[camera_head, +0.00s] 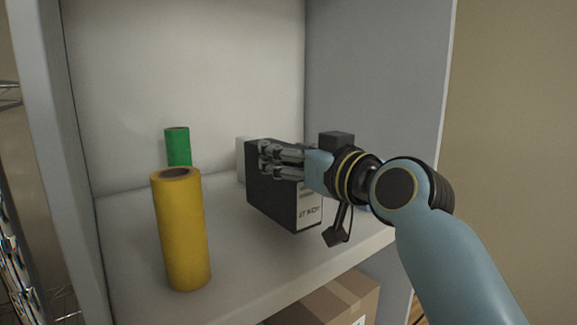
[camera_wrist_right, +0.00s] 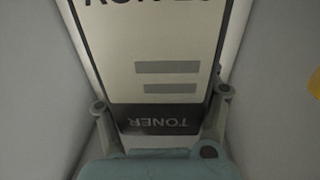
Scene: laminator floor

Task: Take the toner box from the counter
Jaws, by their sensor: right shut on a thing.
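The toner box (camera_head: 272,198) is a black box with a white label, standing on the white shelf counter (camera_head: 235,268) in the head view. My right gripper (camera_head: 268,158) reaches in from the right and is shut on the upper part of the box. In the right wrist view the box (camera_wrist_right: 165,55) fills the middle, with the word TONER upside down on a dark band, and the gripper's fingers (camera_wrist_right: 160,120) lie on both sides of it. I cannot tell whether the box is lifted off the surface. My left gripper is not in view.
A yellow roll (camera_head: 182,235) stands upright left of the box, and a green roll (camera_head: 178,148) stands behind it. A whitish object (camera_head: 241,160) is partly hidden behind the box. Side walls enclose the shelf. Cardboard boxes (camera_head: 335,300) sit below.

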